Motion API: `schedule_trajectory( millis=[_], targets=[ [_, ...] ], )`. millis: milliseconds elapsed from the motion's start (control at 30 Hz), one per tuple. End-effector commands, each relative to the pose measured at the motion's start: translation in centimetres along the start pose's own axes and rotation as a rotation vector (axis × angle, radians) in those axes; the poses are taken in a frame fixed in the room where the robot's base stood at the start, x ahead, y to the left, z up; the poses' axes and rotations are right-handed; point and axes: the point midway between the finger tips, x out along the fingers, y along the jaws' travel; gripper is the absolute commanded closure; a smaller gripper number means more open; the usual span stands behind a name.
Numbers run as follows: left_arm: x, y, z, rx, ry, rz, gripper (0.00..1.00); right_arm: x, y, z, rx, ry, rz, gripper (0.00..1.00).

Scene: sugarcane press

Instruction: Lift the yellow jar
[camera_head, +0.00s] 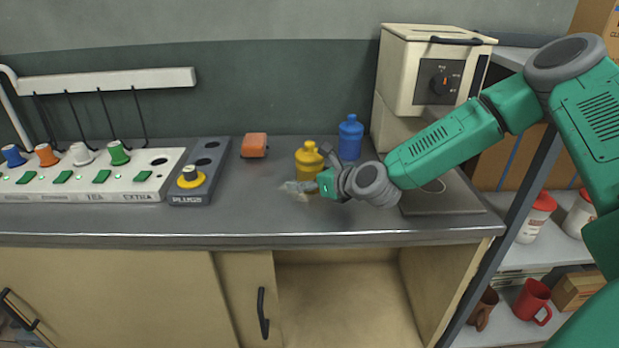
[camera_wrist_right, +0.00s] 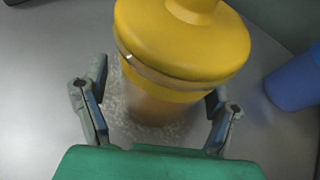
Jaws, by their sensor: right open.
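The yellow jar (camera_head: 309,157) stands upright on the grey counter, left of the blue jar. In the right wrist view the yellow jar (camera_wrist_right: 180,45) fills the upper middle, its wide yellow lid tilted towards the camera. My right gripper (camera_head: 308,187) is at the jar's near side, low over the counter. In the right wrist view the two fingers of my right gripper (camera_wrist_right: 160,100) are spread, one on each side of the jar's lower part. I cannot tell whether they touch it. My left gripper is not in view.
A blue jar (camera_head: 350,138) stands close behind to the right, before the beige machine (camera_head: 425,75). An orange block (camera_head: 254,145) lies to the left. A dark socket panel (camera_head: 200,165) and white panel (camera_head: 90,185) are further left. The counter's front strip is clear.

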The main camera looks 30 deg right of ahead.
Motion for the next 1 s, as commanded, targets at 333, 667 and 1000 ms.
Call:
schedule_trajectory(
  millis=[333,667,1000],
  targets=[
    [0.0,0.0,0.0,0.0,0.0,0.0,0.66,0.0,-0.1,-0.1,0.001,0.0,0.001,0.84],
    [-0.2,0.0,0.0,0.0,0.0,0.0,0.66,-0.3,-0.2,0.7,0.002,-0.002,-0.001,0.84],
    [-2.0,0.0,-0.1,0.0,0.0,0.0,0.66,-2.8,-0.1,6.9,0.002,-0.005,0.0,0.84]
  ],
)
